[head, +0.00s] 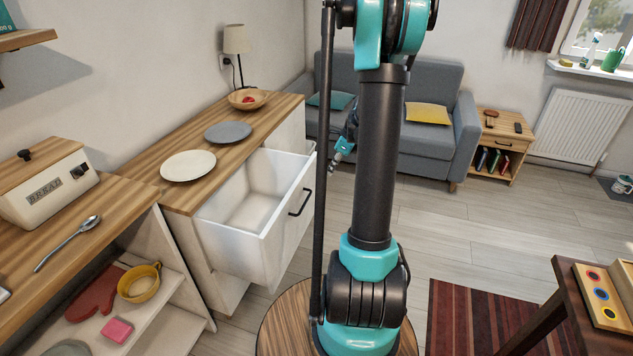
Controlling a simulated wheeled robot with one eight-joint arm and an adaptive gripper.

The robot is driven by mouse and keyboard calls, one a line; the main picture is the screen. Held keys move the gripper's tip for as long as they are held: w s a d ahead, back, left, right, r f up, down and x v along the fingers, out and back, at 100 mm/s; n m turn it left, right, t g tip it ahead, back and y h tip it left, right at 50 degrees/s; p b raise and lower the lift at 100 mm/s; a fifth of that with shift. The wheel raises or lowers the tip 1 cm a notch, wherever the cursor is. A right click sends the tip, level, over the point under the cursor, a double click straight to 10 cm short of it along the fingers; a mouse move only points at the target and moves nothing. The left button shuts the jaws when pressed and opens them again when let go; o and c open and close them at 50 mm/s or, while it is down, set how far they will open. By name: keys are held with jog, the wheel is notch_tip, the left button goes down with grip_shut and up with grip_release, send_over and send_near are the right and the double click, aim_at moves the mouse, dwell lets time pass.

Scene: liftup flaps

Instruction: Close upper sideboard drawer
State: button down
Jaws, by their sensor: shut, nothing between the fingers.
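The upper sideboard drawer (285,232) is pulled well out of the sideboard (178,198), and its white inside looks empty. Its dark handle (301,203) is on the front panel, which faces right. My gripper (335,164) shows small and partly hidden behind my own arm. It is shut and empty, beyond the drawer's far front corner and a little to the right. It appears apart from the drawer front.
A white plate (188,165), a grey plate (228,132), a wooden bowl (248,99) and a lamp (236,42) stand on the sideboard. A grey sofa (395,140) is behind. Open floor (440,225) lies right of my arm.

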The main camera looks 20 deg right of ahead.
jog(key=w+a+f, duration=0.4)
jog(key=a+f, duration=0.2)
jog(key=f, duration=0.3)
jog(key=shift+w, duration=0.25)
jog(key=shift+a, duration=0.2)
jog(key=w+a, duration=0.7)
jog(key=a, duration=0.3)
jog(key=w+a, duration=0.8)
jog(key=a, duration=0.2)
jog(key=shift+a, duration=0.25)
jog(key=shift+w+a+r, duration=0.1)
